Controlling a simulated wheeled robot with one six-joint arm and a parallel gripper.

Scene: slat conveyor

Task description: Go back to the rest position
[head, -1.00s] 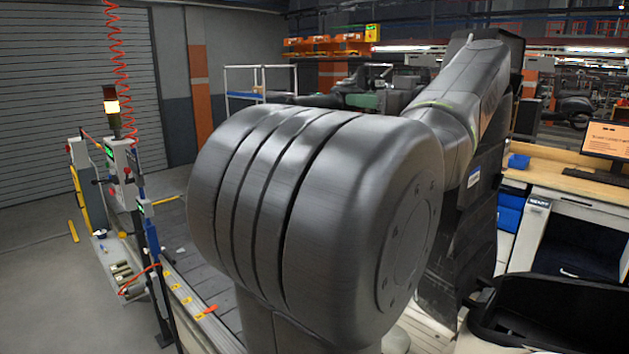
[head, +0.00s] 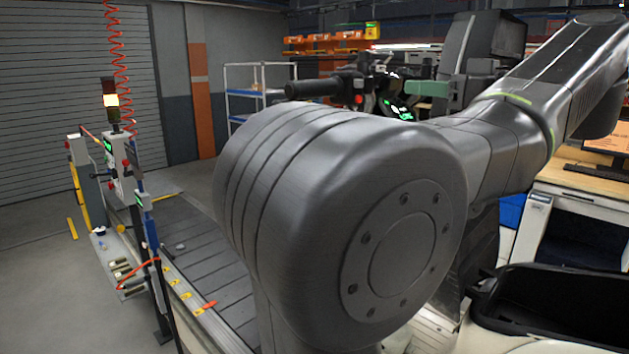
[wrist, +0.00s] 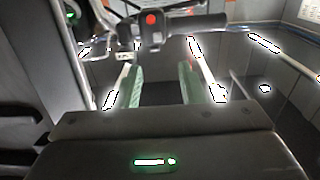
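My gripper (wrist: 160,85) shows in the wrist view with its two green fingers apart and nothing visible between them. A dark handlebar with a red button (wrist: 150,18) lies beyond the fingertips at the top of that view. In the head view, a green finger of my gripper (head: 428,88) points left, to the right of the handlebar (head: 322,88). My own large grey arm joint fills the middle of the head view and hides what is below and behind it.
The slat conveyor (head: 200,240) runs along the left, with control posts and a lit signal lamp (head: 111,100) beside it. A blue-shelved rack (head: 240,93) stands behind. At right are a desk (head: 585,184) and a dark open-topped container (head: 545,280).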

